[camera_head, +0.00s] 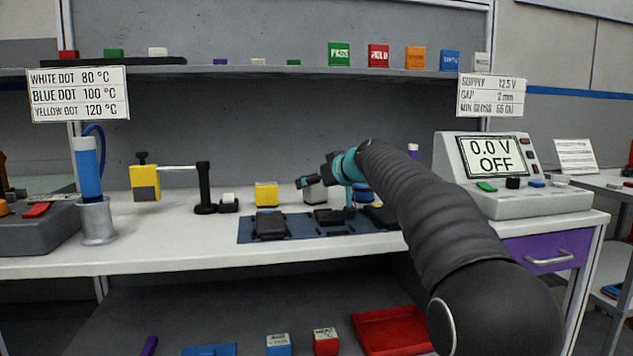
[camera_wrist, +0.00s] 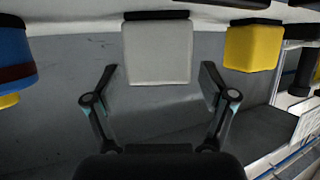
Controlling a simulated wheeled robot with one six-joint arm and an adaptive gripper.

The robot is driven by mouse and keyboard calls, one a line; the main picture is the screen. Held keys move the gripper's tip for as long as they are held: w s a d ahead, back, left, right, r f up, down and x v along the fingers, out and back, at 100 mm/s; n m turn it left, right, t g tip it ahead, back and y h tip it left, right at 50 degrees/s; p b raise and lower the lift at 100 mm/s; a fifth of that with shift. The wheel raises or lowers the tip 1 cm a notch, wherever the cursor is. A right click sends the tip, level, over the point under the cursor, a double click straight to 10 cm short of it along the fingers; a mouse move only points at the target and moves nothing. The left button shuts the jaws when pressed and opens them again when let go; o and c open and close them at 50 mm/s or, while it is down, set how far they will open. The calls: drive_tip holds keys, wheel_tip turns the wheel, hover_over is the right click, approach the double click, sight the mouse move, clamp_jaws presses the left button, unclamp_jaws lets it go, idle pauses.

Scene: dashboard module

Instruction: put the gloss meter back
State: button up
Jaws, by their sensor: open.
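A light grey block with a dark base (camera_wrist: 158,52), which may be the gloss meter, stands on the bench; no label on it is readable. It also shows in the head view (camera_head: 316,193), partly covered by my gripper (camera_head: 308,182). In the wrist view, my gripper (camera_wrist: 157,82) is open, with one finger to each side of the block's near end. I see no finger touching it, and I cannot tell how deep the block sits between the fingers.
A yellow block (camera_head: 266,194) stands to the left, and a blue round thing (camera_head: 362,194) to the right. A dark blue mat (camera_head: 300,227) with black parts lies in front.

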drive_tip(key=shift+f+p, duration=0.15)
drive_tip(key=shift+p, duration=0.15)
drive_tip(key=r+b+v, duration=0.1)
drive_tip(key=v, duration=1.1)
drive_tip(key=shift+b, duration=0.3)
drive_tip(key=shift+r, duration=0.1)
